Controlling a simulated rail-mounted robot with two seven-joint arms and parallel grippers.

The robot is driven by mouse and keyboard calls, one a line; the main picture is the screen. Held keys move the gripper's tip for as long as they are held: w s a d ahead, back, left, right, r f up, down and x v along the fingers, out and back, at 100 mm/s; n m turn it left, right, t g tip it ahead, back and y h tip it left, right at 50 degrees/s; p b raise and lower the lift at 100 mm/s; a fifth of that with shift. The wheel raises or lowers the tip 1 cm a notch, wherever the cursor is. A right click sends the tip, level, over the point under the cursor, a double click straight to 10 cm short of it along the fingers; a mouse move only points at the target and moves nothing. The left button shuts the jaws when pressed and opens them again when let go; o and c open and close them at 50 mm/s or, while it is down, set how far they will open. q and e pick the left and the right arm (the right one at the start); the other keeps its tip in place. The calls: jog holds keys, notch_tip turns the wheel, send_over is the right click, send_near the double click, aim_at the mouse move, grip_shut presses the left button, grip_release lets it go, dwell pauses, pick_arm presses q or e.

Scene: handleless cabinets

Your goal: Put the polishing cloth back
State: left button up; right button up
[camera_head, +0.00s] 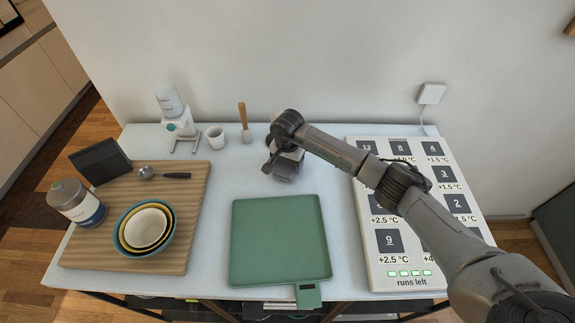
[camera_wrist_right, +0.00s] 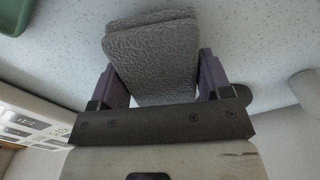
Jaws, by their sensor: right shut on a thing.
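The polishing cloth (camera_wrist_right: 150,58) is a grey, textured, folded pad in the right wrist view. My right gripper (camera_wrist_right: 158,76) is shut on it, with a purple-grey finger on each side. In the head view my right gripper (camera_head: 284,167) is over the back middle of the table, beyond the green tray. The arm and gripper hide much of the cloth there, and I cannot tell whether it touches the table. My left gripper is not in view.
A white panel with dark numbered squares (camera_head: 390,243) is at right. A wooden board (camera_head: 190,215) with nested bowls (camera_head: 147,228) and a jar (camera_head: 75,203) is at left. A white cup (camera_head: 215,138) and wooden-handled tool (camera_head: 243,117) stand behind.

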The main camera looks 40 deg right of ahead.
jog(key=shift+f, duration=0.35)
jog(key=shift+f, duration=0.15)
jog(key=o, duration=0.9)
notch_tip(320, 180, up, 12)
dwell(0.4)
